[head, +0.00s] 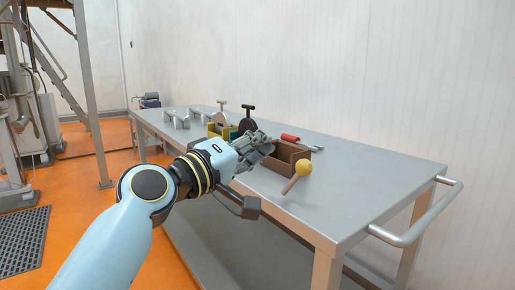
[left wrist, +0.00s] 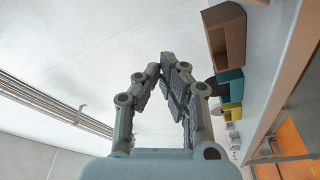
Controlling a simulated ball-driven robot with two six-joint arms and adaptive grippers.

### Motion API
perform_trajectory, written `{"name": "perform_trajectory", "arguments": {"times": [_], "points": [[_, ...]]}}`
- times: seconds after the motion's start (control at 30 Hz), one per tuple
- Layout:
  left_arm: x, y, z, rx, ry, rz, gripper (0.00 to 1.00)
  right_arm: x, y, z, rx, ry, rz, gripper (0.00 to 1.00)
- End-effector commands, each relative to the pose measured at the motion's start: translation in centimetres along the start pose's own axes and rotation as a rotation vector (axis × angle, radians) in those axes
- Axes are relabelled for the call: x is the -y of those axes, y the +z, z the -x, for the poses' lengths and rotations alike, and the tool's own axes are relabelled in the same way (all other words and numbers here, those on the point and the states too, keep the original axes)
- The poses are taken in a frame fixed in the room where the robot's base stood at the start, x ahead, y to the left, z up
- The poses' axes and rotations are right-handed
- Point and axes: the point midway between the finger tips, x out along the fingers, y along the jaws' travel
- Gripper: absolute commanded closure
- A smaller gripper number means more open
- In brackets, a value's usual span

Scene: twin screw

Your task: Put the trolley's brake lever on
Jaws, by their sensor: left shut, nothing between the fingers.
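The trolley (head: 370,180) is a long grey metal table with a tubular push handle (head: 425,222) at its right end. The brake lever is a brown rod with a yellow ball knob (head: 304,167), tilted up to the right at the trolley's front edge. My left gripper (head: 264,143) is shut and empty, left of the knob and apart from it, in front of the bins. In the left wrist view the closed fingers (left wrist: 175,68) show against the pale wall, and the knob is not visible there. My right gripper is not in view.
A brown open box (head: 287,157) stands just behind the lever; it also shows in the left wrist view (left wrist: 236,45). The trolley top's right half is clear.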

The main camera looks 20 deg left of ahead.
Motion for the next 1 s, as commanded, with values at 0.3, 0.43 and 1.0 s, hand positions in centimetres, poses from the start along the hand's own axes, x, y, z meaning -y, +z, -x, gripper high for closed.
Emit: {"name": "perform_trajectory", "arguments": {"times": [0.3,0.43,1.0], "points": [[0.5,0.3,6.8,0.005,-0.006,-0.003,1.0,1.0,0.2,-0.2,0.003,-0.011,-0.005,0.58],[0.5,0.3,8.6,0.004,-0.005,-0.002,1.0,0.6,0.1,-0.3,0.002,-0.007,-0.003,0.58],[0.4,0.2,9.8,0.002,-0.003,0.0,1.0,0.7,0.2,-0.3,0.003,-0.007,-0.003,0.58]]}}
